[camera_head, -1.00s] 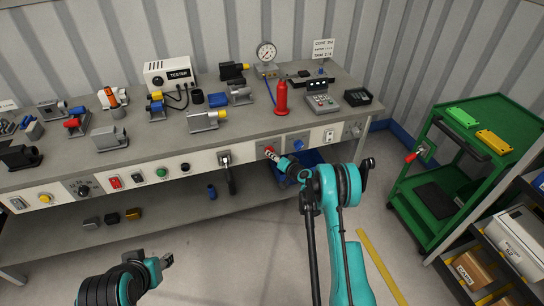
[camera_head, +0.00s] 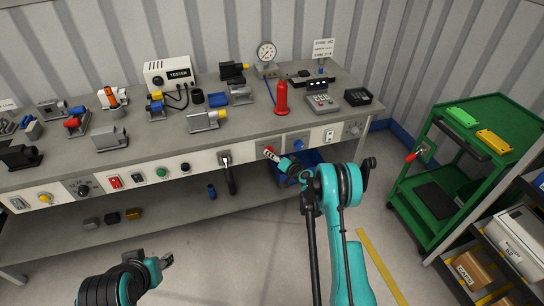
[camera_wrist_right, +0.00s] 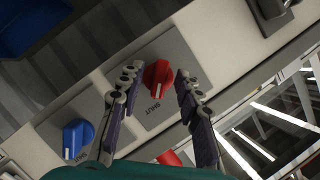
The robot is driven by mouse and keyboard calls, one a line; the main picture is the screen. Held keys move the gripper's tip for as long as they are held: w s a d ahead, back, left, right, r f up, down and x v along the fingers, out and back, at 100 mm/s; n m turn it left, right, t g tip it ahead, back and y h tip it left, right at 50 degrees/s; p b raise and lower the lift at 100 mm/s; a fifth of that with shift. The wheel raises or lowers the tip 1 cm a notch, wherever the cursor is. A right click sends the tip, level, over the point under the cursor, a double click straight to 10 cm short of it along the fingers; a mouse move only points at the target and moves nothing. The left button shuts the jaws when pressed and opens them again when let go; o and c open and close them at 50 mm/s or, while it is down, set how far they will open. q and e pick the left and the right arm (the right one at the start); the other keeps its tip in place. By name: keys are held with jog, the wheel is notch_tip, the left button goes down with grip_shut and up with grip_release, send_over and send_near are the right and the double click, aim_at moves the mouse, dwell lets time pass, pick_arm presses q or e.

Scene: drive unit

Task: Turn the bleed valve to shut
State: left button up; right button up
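A red knob (camera_wrist_right: 157,80) sits on a grey square plate (camera_wrist_right: 180,50) marked SHUT in the right wrist view. It is on the bench's front panel, where red also shows in the head view (camera_head: 268,151). My right gripper (camera_wrist_right: 156,76) is open, with one finger on each side of the red knob. Small gaps seem to show between fingers and knob; contact is unclear. A blue knob (camera_wrist_right: 76,138) is on a neighbouring plate, and it shows in the head view (camera_head: 299,145). My left gripper (camera_head: 167,261) is away from the bench at lower left; its opening is unclear.
The front panel also carries a black-handled lever (camera_head: 228,172), a green button (camera_head: 162,172) and a red switch (camera_head: 115,182). A gauge (camera_head: 266,53) and a red cone-like object (camera_head: 281,98) stand on the bench. A green cart (camera_head: 437,205) is at right.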

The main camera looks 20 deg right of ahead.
jog(key=v, duration=1.1)
jog(key=shift+s, duration=0.3)
jog(key=s+a+r+n+g, duration=0.2)
jog(key=s+a+r, duration=0.35)
jog(key=r, duration=0.25)
jog(key=s+a+r+n+g, duration=0.2)
jog(key=s+a+r, duration=0.2)
jog(key=s+r, duration=0.3)
jog(key=s+r+n+g+h, duration=0.2)
jog(key=s+r+g+h, duration=0.1)
jog(key=s, duration=2.1)
jog(key=shift+a+h, duration=0.15)
jog(key=shift+h, duration=0.75)
